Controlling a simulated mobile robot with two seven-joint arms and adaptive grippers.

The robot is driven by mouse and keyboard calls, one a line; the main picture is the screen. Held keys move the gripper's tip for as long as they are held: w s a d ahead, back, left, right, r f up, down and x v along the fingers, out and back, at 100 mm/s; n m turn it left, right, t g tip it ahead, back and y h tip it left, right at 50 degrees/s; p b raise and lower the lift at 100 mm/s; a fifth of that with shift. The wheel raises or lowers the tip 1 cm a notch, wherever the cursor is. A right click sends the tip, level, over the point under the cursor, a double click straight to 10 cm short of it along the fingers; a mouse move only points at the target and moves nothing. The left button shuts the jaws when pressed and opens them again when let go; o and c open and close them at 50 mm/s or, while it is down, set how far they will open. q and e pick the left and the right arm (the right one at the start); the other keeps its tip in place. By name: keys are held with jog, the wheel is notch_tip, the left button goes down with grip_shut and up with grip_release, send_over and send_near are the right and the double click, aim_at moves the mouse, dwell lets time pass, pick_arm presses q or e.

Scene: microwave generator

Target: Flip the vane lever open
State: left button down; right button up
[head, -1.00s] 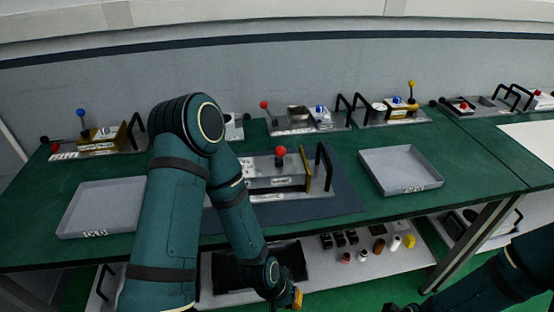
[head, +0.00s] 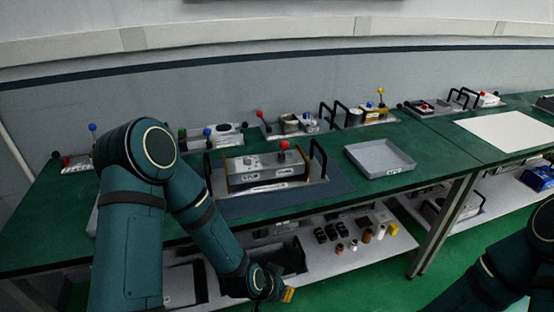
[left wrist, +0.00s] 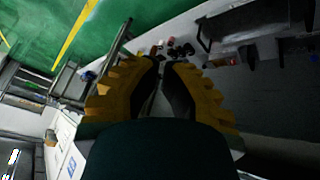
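The microwave generator unit (head: 268,172), a grey and brass box with labels, stands on a dark mat in the middle of the green bench. A lever with a red ball knob (head: 284,146) rises at its top right; I cannot tell for certain that this is the vane lever. My left gripper (head: 287,294) hangs low in front of the bench, well below and apart from the unit. In the left wrist view its yellow ridged fingers (left wrist: 163,65) show a gap between them, with nothing held. My right arm shows at the lower right; its gripper is out of view.
Black handles (head: 318,158) stand at the unit's sides. A grey tray (head: 380,160) lies to its right. Other lever devices (head: 300,124) line the back of the bench. Several small bottles (head: 367,235) stand on the lower shelf (head: 340,262). Green floor is clear at right.

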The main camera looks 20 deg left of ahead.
pick_arm(q)
jog(key=w+a+r+m+t+y, duration=0.1)
jog(key=w+a+r+m+t, duration=0.2)
jog(key=w+r, duration=0.3)
jog(key=w+a+r+m+t, duration=0.3)
jog(key=w+r+m, duration=0.3)
jog(key=r, duration=0.4)
jog(key=w+a+r+m+t+y+p, duration=0.1)
jog(key=w+a+r+m+t, duration=0.2)
jog(key=w+r, duration=0.4)
jog(key=shift+a+r+m+t+y, duration=0.3)
jog(key=shift+r+m+t, duration=0.5)
jog(key=shift+m, duration=0.4)
pick_arm(e)
jog(key=shift+w+d+r, duration=0.1)
jog(key=shift+w+r, duration=0.2)
jog(key=shift+r, duration=0.25)
pick_arm(q)
jog(key=shift+w, duration=0.1)
